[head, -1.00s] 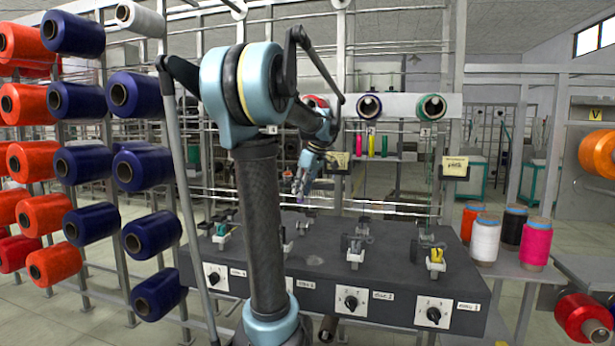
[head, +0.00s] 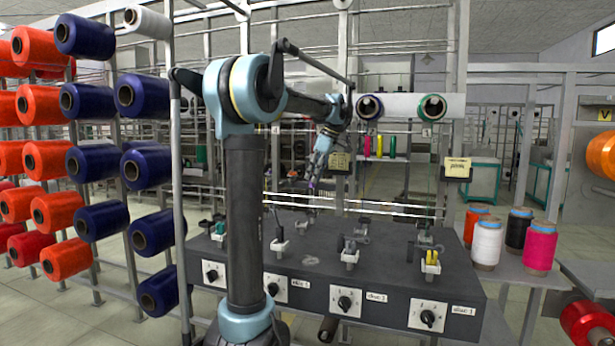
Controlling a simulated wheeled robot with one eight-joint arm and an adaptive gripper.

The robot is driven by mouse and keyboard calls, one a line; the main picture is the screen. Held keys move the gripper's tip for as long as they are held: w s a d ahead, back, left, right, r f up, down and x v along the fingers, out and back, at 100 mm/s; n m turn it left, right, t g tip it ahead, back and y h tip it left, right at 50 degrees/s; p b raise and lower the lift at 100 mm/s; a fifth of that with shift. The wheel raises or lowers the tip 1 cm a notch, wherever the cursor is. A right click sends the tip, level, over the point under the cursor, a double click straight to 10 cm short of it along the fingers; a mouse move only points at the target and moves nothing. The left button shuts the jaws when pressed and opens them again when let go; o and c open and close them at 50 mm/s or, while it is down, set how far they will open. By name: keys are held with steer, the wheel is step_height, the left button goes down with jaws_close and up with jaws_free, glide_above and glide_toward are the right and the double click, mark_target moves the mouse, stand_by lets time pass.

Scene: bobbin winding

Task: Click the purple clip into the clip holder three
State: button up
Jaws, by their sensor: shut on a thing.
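My gripper (head: 315,179) hangs above the far edge of the dark bench, pointing down. It is shut on a small purple clip (head: 311,186), which shows only as a tiny spot at the fingertips. Several white clip holders stand in a row on the bench. The rightmost holder (head: 430,267) has a yellow clip (head: 432,256) in it. Another holder (head: 280,247), just right of my arm's column, shows no bright clip. Far left, a holder has a green clip (head: 219,228). Label numbers are too small to read surely.
The dark bench (head: 310,262) has knobs on its front, such as the rightmost knob (head: 428,317). Bobbin racks with orange and navy bobbins (head: 92,163) stand left. Loose bobbins, including a pink one (head: 540,247), stand on a side table right. Metal rails (head: 400,213) run behind the bench.

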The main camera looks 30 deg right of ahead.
steer(key=shift+d+n, duration=0.1)
steer(key=shift+n, duration=0.2)
steer(key=shift+f, duration=3.4)
steer(key=shift+f, duration=1.95)
steer(key=o, duration=0.9)
steer(key=shift+v, duration=3.75)
